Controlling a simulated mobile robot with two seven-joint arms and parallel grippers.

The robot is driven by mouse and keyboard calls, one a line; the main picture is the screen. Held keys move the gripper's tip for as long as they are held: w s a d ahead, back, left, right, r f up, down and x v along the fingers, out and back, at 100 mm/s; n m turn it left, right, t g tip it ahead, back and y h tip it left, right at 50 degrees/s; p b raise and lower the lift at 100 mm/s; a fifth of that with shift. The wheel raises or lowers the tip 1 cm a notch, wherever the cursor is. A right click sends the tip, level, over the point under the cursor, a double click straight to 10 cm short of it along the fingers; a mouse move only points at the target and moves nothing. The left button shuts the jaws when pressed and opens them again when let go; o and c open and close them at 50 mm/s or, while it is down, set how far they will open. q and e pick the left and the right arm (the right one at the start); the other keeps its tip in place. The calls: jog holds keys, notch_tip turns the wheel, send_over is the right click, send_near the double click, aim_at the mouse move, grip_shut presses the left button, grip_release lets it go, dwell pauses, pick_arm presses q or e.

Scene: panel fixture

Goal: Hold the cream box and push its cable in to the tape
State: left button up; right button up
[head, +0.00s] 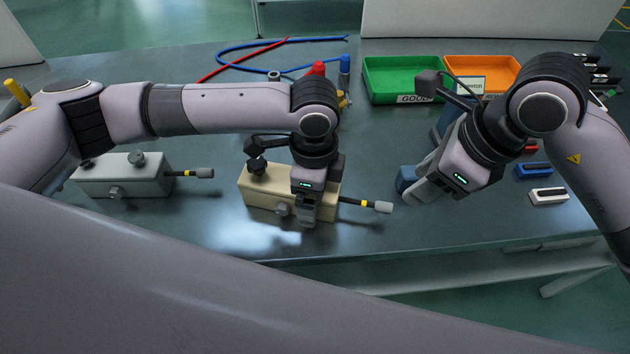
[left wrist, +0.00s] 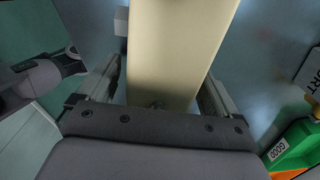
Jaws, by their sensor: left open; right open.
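The cream box (head: 262,197) lies on the table, with dark knobs on its top and a lighter knob on its front. Its cable (head: 347,200) sticks out to the right, with a band of yellow tape (head: 362,203) and a grey end (head: 383,207). My left gripper (head: 305,212) is over the right part of the box and hides some of it. In the left wrist view the cream box (left wrist: 175,50) lies between the two open fingers, with gaps at the sides. My right gripper (head: 426,188) is open and empty, to the right of the cable end.
A grey box (head: 125,178) with a similar taped cable stands at the left. Green (head: 400,78) and orange (head: 480,72) trays are at the back right. Red and blue cables (head: 270,55) lie at the back. Small coloured blocks (head: 548,196) lie at the right.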

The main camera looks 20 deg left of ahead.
aim_at(386, 204)
pick_arm(q)
jog(key=c, duration=1.4)
pick_arm(e)
jog(key=shift+o, duration=0.3)
jog(key=a+f+n+g, duration=0.1)
jog(key=f, duration=0.2)
jog(key=w+a+f+n+g, duration=0.1)
jog(key=f, duration=0.2)
jog(key=a+f+n+g, duration=0.1)
jog(key=f, duration=0.2)
jog(key=shift+w+a+y, duration=0.15)
jog(key=shift+w+y, duration=0.15)
